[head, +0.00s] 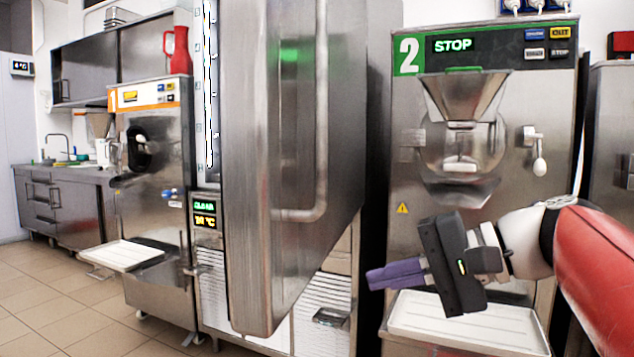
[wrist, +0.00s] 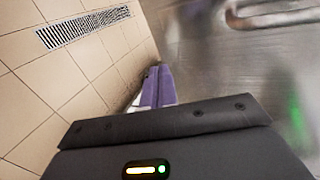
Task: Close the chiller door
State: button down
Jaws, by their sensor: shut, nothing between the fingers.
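The chiller door (head: 262,170) is a tall brushed-steel panel standing open in the middle of the head view, swung out from the chiller. Its bar handle (head: 321,130) is on the face turned to the right. A narrow strip of the chiller's interior (head: 208,90) shows left of the door. The door face (wrist: 225,65) and part of the handle (wrist: 275,15) also show in the wrist view. My gripper (head: 370,279) is right of the door, low, with purple fingers pointing left towards it. The fingers (wrist: 156,88) are shut and empty. Contact with the door cannot be told.
Batch freezer 2 (head: 411,180) stands behind my gripper, with a white tray (head: 462,318) low in front. Batch freezer 1 (head: 160,235) and its tray (head: 122,254) are left of the chiller. Tiled floor (head: 50,300) is clear at left. A floor grate (wrist: 83,26) shows in the wrist view.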

jog(key=d+r+n+y, duration=0.2)
jog(key=d+r+y, duration=0.3)
jog(key=r, duration=0.8)
jog(key=p, duration=0.1)
send_near(298, 171)
jog(key=x, duration=0.7)
jog(key=shift+w+d, duration=0.1)
